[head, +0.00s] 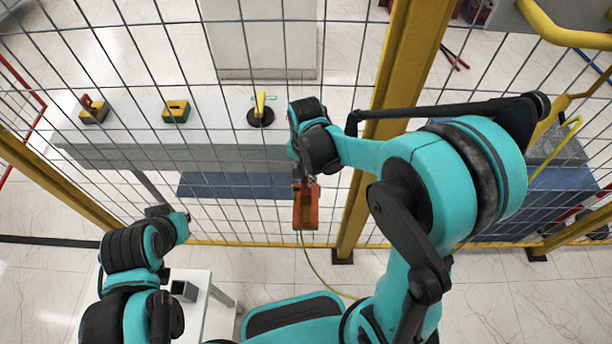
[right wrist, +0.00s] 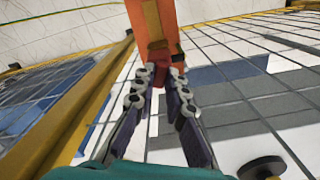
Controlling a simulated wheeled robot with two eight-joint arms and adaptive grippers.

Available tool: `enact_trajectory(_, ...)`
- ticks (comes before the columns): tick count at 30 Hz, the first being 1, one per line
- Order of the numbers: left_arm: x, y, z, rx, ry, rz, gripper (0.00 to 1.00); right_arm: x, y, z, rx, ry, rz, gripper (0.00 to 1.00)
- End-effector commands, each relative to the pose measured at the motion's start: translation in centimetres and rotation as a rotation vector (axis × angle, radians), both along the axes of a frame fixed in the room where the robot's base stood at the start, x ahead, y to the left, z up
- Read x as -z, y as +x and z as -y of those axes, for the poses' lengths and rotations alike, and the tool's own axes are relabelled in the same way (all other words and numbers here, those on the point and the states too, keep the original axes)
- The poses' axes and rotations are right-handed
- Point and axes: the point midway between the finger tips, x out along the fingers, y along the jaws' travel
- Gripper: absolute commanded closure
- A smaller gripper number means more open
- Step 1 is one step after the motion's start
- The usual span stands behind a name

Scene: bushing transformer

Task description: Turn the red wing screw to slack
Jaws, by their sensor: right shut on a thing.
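An orange clamp (head: 306,212) hangs at the mesh fence in the middle of the head view, with a yellow-green cable (head: 318,270) running down from it. In the right wrist view the orange clamp (right wrist: 147,20) is at the top, and the red wing screw (right wrist: 157,77) is at its near end. My right gripper (right wrist: 158,84) is shut on the red wing screw, with a finger on each side. In the head view the right gripper (head: 301,182) is just above the clamp and hides most of the screw. My left gripper (head: 160,211) is at lower left, apart from the clamp; its fingers are unclear.
The wire mesh fence (head: 230,60) with a yellow post (head: 405,70) stands close around the clamp. Behind it is a grey-white bench (head: 215,155) with yellow switches (head: 176,111). A small white table (head: 220,312) stands at lower left.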

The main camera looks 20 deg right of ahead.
Motion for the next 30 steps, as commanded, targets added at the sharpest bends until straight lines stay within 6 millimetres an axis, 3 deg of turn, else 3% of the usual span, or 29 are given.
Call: enact_trajectory(30,0.0,0.0,0.0,0.0,0.0,0.0,1.0,0.0,0.0,-0.01,-0.962,0.0,0.0,1.0)
